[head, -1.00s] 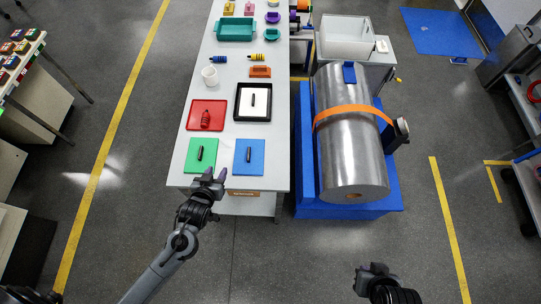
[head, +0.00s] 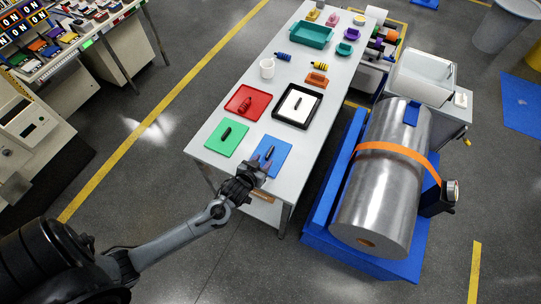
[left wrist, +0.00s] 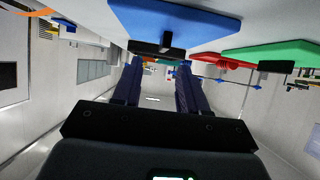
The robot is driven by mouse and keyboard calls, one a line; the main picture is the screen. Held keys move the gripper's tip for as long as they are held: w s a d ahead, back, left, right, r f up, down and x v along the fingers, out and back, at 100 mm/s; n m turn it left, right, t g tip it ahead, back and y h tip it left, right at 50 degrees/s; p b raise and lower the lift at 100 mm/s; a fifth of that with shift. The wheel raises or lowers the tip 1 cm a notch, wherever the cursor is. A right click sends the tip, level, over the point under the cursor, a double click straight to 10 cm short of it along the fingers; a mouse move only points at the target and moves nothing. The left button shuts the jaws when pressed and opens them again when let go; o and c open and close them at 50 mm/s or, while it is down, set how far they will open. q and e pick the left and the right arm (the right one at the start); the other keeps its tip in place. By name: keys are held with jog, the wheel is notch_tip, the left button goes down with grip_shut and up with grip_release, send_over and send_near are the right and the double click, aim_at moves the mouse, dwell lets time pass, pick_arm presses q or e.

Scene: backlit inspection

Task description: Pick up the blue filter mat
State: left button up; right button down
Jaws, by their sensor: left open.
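The blue filter mat (head: 281,151) lies flat near the front right corner of the white table, with a dark bar-shaped handle (head: 269,154) on top. My left gripper (head: 257,165) is at the mat's near edge in the head view and covers part of it. In the left wrist view the blue mat (left wrist: 190,18) fills the top, and its dark handle (left wrist: 157,49) shows between and just beyond the fingertips of the open left gripper (left wrist: 156,66). Whether the fingers reach around the handle is hard to tell. My right gripper is not in view.
A green mat (head: 215,136) with a dark handle lies left of the blue one. A large metal roll (head: 375,205) on a blue cradle stands right of the table.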

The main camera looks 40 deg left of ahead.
aim_at(270, 152)
pick_arm(q)
jog(key=shift+a+x, duration=0.15)
jog(key=shift+x, duration=1.6)
jog(key=shift+a+x, duration=0.1)
jog(key=shift+x, duration=1.6)
jog(key=shift+r, duration=0.1)
grip_shut()
